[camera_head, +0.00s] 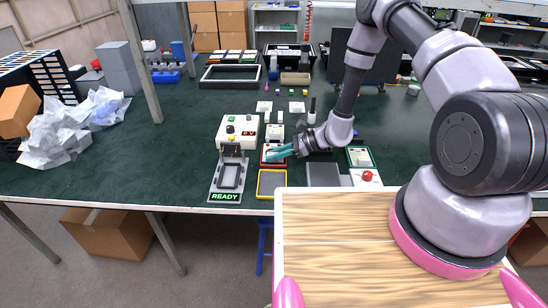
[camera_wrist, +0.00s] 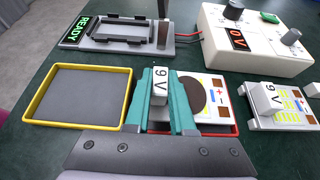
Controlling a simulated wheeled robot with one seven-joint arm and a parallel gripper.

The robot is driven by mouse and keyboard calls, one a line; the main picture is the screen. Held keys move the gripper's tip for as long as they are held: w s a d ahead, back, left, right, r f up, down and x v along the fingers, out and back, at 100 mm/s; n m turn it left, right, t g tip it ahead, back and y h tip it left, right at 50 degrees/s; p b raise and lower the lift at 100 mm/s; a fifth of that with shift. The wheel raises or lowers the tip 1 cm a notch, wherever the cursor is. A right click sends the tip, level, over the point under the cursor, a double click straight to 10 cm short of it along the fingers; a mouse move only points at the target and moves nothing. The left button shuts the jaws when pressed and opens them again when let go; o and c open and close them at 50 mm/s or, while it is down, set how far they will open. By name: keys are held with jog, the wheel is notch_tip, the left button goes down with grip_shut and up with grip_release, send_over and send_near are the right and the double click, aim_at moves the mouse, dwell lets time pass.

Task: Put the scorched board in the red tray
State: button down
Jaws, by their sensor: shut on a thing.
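My gripper (camera_wrist: 162,105) has teal fingers shut on the grey block marked 9 V (camera_wrist: 160,82) of the scorched board (camera_wrist: 217,92). The board is white with a large dark brown round mark and small red and blue marks. It lies within the outline of the red tray (camera_wrist: 222,133), whose rim shows at its right and near sides. I cannot tell whether the board rests on the tray floor. In the head view my gripper (camera_head: 279,153) is over the red tray (camera_head: 263,157), and the fingers hide most of the board.
An empty yellow-rimmed tray (camera_wrist: 128,88) is beside the red tray. The READY fixture (camera_wrist: 85,45) and white meter box (camera_wrist: 258,42) stand behind. Another 9 V board (camera_wrist: 285,112) lies right. A green tray (camera_head: 371,163) with a board is right of my arm.

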jog(key=shift+f, duration=0.5)
jog(key=shift+f, duration=0.1)
jog(key=c, duration=0.8)
grip_release()
jog(key=shift+o, duration=0.2)
jog(key=shift+s, duration=0.1)
